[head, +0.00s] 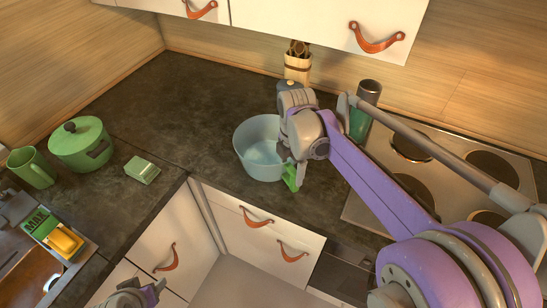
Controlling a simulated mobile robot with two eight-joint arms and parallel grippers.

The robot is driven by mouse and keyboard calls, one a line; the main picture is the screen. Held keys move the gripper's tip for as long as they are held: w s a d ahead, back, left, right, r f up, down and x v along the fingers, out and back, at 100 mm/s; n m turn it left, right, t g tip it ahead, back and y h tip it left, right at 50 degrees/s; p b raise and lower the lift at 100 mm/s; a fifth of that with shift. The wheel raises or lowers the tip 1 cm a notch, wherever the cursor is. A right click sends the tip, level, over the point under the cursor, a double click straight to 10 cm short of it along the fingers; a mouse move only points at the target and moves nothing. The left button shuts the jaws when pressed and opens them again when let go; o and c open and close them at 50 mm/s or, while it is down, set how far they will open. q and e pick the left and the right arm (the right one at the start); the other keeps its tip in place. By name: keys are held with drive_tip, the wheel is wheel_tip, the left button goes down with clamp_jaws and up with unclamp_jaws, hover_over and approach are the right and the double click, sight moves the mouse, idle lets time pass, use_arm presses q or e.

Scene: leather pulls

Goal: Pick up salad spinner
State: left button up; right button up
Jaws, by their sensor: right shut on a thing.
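The salad spinner looks to be the pale blue, translucent round bowl (254,158) standing on the dark counter near its front edge. Its inside shows from above. My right gripper (288,172) is at the bowl's right side, shut on it; my own wrist hides the fingertips and that part of the rim. A small bright green piece shows just below the wrist, and I cannot tell whether it belongs to the bowl. My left gripper (152,291) is low at the bottom edge, apart from the bowl, and partly cut off.
A stove (440,180) lies right of the bowl, under my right arm. Counter between is clear.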

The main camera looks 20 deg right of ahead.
clamp_jaws()
drive_tip(key=shift+r, duration=0.2)
